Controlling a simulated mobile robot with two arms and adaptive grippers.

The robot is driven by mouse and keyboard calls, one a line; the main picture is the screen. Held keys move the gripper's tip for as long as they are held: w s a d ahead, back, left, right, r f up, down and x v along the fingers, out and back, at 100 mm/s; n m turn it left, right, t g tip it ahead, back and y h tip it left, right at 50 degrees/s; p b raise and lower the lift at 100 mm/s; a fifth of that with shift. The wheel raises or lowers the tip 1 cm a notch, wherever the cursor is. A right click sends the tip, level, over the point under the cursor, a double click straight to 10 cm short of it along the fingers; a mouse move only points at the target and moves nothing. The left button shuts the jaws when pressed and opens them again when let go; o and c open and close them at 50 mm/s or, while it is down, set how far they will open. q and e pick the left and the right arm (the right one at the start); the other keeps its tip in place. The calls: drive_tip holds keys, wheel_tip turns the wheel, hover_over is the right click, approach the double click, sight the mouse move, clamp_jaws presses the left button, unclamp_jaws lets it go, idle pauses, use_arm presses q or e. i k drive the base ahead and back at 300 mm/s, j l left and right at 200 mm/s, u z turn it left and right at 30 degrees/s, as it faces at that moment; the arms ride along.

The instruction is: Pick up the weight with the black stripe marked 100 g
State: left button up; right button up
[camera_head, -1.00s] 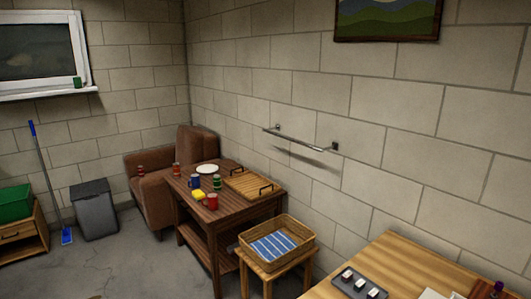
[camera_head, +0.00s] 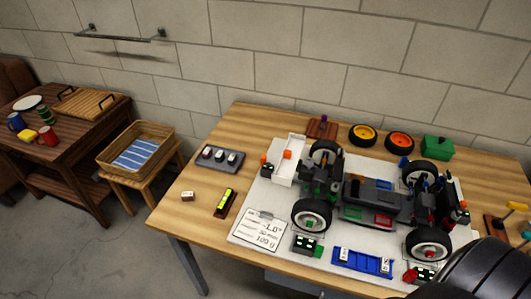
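A dark grey tray (camera_head: 238,166) at the left back of the wooden worktable holds a row of three small blocks with white tops, possibly weights. Their stripes and markings are too small to read, so I cannot tell which is the 100 g one. A small pale block (camera_head: 187,196) with a dark mark lies alone near the table's left edge; its marking is unreadable. Neither gripper shows; a black rounded part, probably my arm, fills the bottom right corner.
A partly built RC car (camera_head: 370,200) stands on a white mat (camera_head: 248,197), surrounded by parts. A black holder with yellow pieces (camera_head: 226,202) lies left of the card. Orange-rimmed wheels (camera_head: 363,134) and a green box (camera_head: 437,147) stand behind. Bare wood surrounds the grey tray.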

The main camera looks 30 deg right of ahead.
sight(343, 251)
drive_tip(key=l+z, duration=0.25)
drive_tip(key=k+l+z, duration=0.1)
drive_tip(key=z, duration=0.2)
drive_tip(key=k+z, duration=0.2)
drive_tip(key=z, duration=0.8)
